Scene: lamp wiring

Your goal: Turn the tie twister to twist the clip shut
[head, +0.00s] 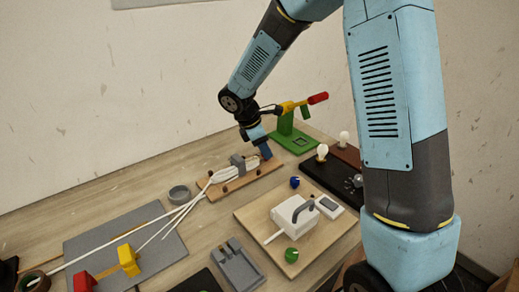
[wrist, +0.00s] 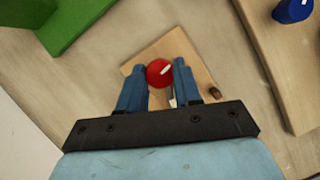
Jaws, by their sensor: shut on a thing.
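The tie twister appears to be a round red knob (wrist: 159,73) with a white mark, at the end of a wooden board (wrist: 200,75) in the wrist view. My gripper (wrist: 158,70) is shut on the knob, with one blue finger on each side. In the head view my gripper (head: 266,152) points down at the right end of that board (head: 222,188) and hides the knob. A grey clip (head: 237,161) sits around the white cable bundle (head: 229,172) on the board, left of my gripper. Whether the clip is closed tight cannot be told.
A green stand (head: 286,126) with a yellow, red-ended lever is just behind my gripper. A board (head: 262,215) with a white box (head: 296,217) and a blue knob (head: 294,182) is in front. White strands run left to a grey mat (head: 95,243).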

